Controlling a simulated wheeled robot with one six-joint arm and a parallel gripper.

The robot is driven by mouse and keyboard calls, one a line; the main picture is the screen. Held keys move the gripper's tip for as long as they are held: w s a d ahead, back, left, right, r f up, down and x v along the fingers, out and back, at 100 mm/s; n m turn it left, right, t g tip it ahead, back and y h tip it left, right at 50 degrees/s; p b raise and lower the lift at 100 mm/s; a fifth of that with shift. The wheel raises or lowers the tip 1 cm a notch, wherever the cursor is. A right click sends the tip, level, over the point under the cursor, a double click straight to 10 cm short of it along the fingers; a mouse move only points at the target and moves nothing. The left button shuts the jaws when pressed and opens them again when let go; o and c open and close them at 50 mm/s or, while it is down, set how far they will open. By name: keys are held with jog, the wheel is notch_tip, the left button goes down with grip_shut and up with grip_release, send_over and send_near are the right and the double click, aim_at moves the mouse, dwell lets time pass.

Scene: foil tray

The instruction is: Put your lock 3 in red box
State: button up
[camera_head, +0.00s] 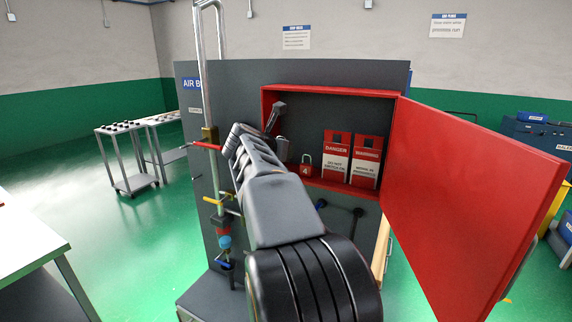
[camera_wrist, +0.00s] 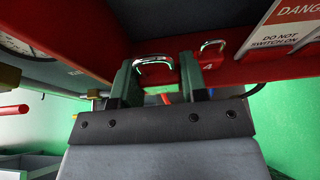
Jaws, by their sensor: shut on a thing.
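The red box (camera_head: 330,91) is mounted on a dark grey panel, with its red door (camera_head: 460,190) swung open to the right. My gripper (camera_head: 279,131) is at the left part of the box opening. In the wrist view my gripper (camera_wrist: 158,82) is shut on a red padlock with a silver shackle (camera_wrist: 155,68), which is between the two fingers at the box's lower edge. The number on this padlock is hidden, and I cannot tell whether it touches the box floor. A second red padlock, marked 4 (camera_head: 305,169), stands in the box just right of my gripper; it also shows in the wrist view (camera_wrist: 211,57).
Red and white danger (camera_head: 336,157) and warning (camera_head: 366,162) tags stand in the box, right of lock 4. A vertical pipe (camera_head: 199,75) with valves is left of the box. The open door bounds the right side. A small table (camera_head: 120,128) stands far left.

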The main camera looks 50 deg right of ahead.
jog(key=shift+d+f, duration=0.6)
jog(key=shift+f, duration=0.1)
jog(key=f, duration=0.3)
jog(key=shift+d, duration=0.3)
jog(key=shift+f, duration=0.4)
jog(key=shift+f, duration=0.3)
jog(key=o, duration=0.7)
jog(key=shift+r, duration=0.1)
